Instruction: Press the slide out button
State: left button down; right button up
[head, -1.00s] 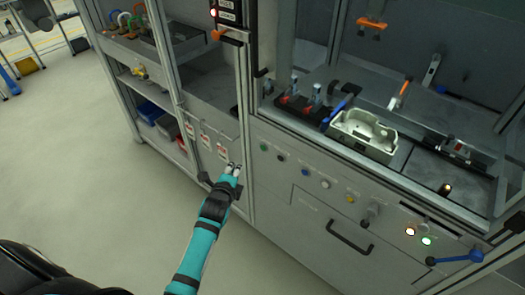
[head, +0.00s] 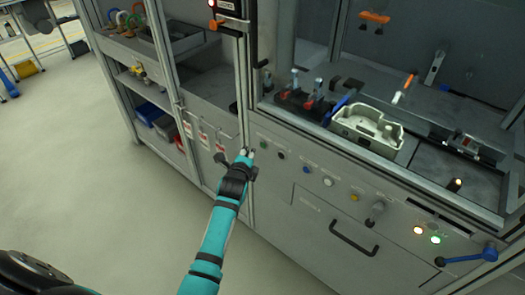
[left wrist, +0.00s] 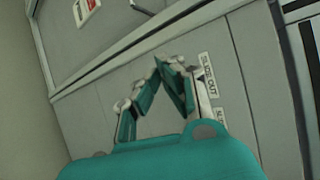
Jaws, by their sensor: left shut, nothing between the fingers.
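My left gripper (head: 246,153) is shut and empty, its fingertips just left of the row of buttons on the grey cabinet front. A green button (head: 263,145) is the nearest, then a black button (head: 281,155) and a blue button (head: 305,170). In the left wrist view my gripper (left wrist: 170,62) points at the panel, beside a white label reading "SLIDE OUT" (left wrist: 207,75). The button belonging to that label does not show there; the fingers may hide it. I cannot tell whether the fingertips touch the panel. My right gripper is not in view.
Further right are a white button (head: 328,182), a yellow button (head: 354,197), a black handle (head: 353,238) and a blue lever (head: 466,257). A metal cabinet post stands close by my gripper. Red-and-white tags (head: 203,137) hang left. The floor in front is clear.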

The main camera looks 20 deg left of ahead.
aim_at(263, 145)
pick_arm(q)
jog(key=shift+w+d, duration=0.25)
jog(key=shift+w, duration=0.6)
jog(key=shift+w+r, duration=0.1)
dwell(0.8)
jog(key=shift+w+d, duration=0.15)
jog(key=shift+w, duration=0.15)
